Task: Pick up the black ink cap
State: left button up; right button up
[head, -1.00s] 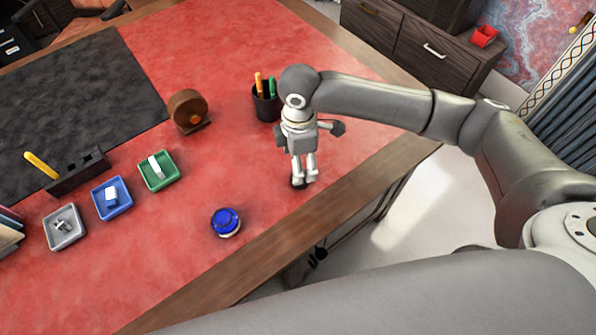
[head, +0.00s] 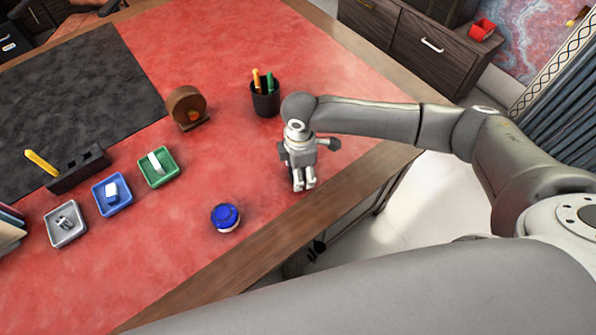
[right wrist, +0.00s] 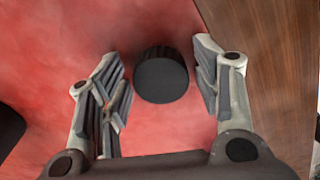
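The black ink cap (right wrist: 161,76) stands on the red desk top in the right wrist view, a dark ribbed cylinder with a flat round top. My right gripper (right wrist: 163,82) is open, with one finger on each side of the cap. My left gripper is not in view.
A blue-topped round pot (head: 225,217) stands left of my right gripper. A black pen cup (head: 266,101) and a brown round object (head: 188,107) stand behind. Grey (head: 66,238), blue (head: 126,208) and green (head: 173,180) trays lie at left. The wooden desk edge (head: 255,258) runs close in front.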

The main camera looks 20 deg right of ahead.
jog(key=c, duration=0.5)
jog(key=shift+o, duration=0.2)
jog(key=shift+r, duration=0.1)
